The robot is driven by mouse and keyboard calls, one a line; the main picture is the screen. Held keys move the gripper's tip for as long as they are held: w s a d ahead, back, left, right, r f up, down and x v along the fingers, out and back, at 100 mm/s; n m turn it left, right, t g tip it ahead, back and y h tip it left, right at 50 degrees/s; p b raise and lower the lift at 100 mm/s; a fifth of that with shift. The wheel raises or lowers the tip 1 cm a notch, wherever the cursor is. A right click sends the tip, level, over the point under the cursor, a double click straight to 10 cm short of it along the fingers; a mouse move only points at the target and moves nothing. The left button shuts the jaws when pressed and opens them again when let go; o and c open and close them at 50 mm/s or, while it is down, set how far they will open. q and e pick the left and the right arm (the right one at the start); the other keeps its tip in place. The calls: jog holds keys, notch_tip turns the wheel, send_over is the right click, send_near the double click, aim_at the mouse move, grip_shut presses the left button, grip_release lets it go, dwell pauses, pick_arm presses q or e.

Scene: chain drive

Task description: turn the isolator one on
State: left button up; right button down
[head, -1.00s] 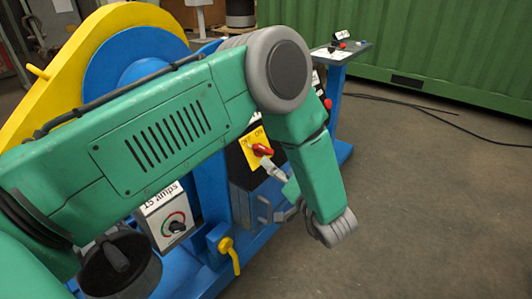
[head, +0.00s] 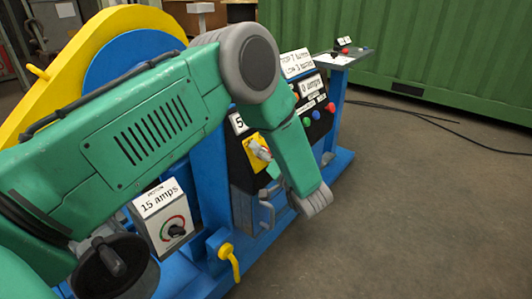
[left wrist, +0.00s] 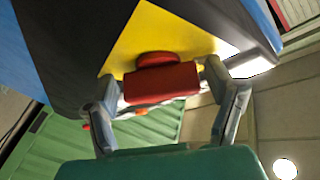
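The isolator is a yellow plate (head: 255,153) on a black panel on the machine's side. Its red handle (left wrist: 161,82) shows in the left wrist view against the yellow plate (left wrist: 165,35). My left gripper (head: 264,153) is at the isolator in the head view and covers most of the handle. In the left wrist view, the left gripper's two fingers (left wrist: 160,88) stand apart, one at each side of the handle. I cannot tell whether they touch it. The handle's exact turn is hard to see in the head view. My right gripper is not in view.
A box marked 15 amps (head: 163,216) with a dial sits left of the isolator. A yellow lever (head: 229,258) is below. A button panel (head: 312,112) is to the right, partly behind my arm. A small stand (head: 341,60) is further right.

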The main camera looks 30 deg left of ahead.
pick_arm(q)
jog(key=shift+d, duration=0.3)
jog(key=c, duration=0.7)
jog(key=shift+d+r, duration=0.15)
jog(key=shift+d, duration=0.1)
jog(key=shift+a, duration=0.3)
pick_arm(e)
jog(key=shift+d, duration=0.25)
pick_arm(q)
jog(key=shift+d, duration=0.15)
